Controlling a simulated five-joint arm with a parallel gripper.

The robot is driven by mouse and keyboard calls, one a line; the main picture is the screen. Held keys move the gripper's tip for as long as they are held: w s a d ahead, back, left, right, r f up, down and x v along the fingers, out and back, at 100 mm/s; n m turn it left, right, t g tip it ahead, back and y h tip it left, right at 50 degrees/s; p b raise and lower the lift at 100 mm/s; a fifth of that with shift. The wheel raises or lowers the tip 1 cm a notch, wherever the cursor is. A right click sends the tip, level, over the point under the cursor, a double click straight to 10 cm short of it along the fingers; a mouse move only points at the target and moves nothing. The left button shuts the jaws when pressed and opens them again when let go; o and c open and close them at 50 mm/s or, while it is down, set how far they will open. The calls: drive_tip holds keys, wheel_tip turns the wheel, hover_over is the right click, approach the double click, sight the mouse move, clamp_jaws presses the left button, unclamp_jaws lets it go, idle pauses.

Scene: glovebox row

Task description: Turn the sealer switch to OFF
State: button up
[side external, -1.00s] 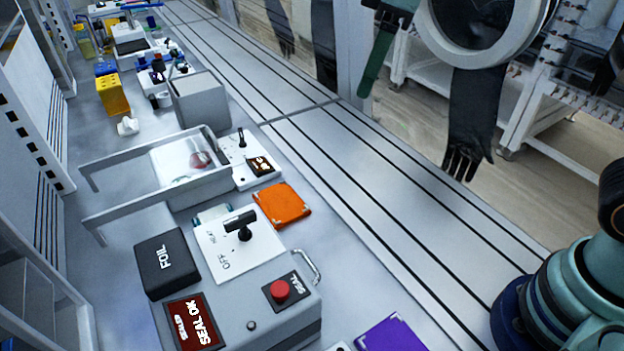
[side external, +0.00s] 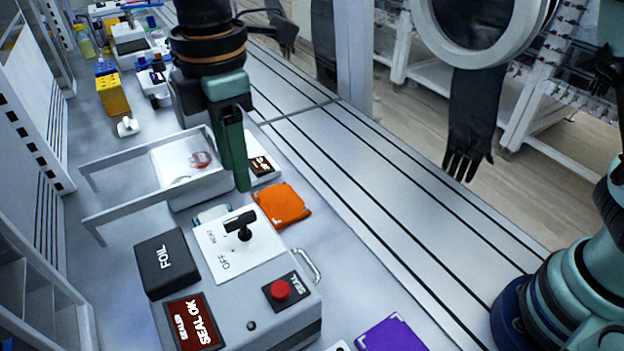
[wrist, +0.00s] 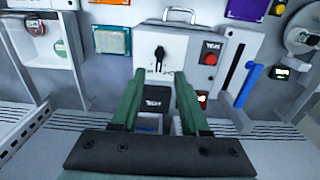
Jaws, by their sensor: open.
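The sealer switch is a black lever knob (side external: 241,222) on a white plate (side external: 222,262) on top of the grey sealer (side external: 232,322). OFF is printed on the plate's near left part, with another small label above it; the knob's exact setting is hard to tell. My gripper (side external: 240,186) has green fingers pointing down, above the bench just beyond the switch and apart from it. In the wrist view, the knob (wrist: 159,54) shows ahead, between and beyond the open fingertips (wrist: 160,73). Nothing is between the fingers' tips.
A metal handle (side external: 307,265) rises at the sealer's right edge. An orange pad (side external: 283,204) lies close by. A framed tray (side external: 180,165) stands left of my gripper.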

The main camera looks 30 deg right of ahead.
sight(245, 214)
wheel_tip(245, 214, down, 8)
drive_tip(key=shift+f, duration=0.2)
clamp_jaws()
